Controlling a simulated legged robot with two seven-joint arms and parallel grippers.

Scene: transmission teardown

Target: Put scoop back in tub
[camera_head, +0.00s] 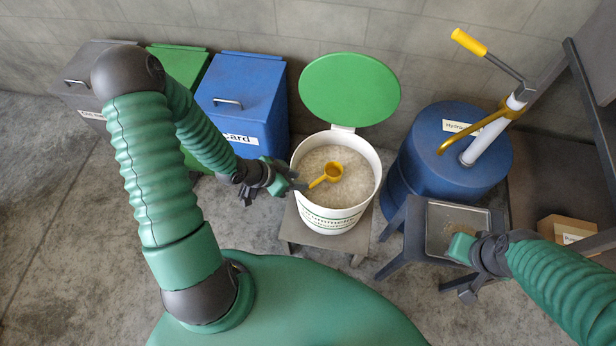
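The yellow scoop (331,172) is over the pale contents of the white tub (334,216), inside its rim as seen from above. Its handle points left to my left gripper (301,186), whose fingertips meet the handle end and appear shut on it. I cannot tell whether the bowl touches the contents. The tub's round green lid (349,89) stands open at the back. My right gripper (462,289) is at the right, by the front of a small stool with a tray; its finger gap is not clear.
The tub stands on a low grey stand (300,232). A blue drum (416,160) with a yellow-handled pump is to its right, and a blue bin (243,92) to its left. A tray (440,215) sits on the dark stool. A cardboard box (566,227) is far right.

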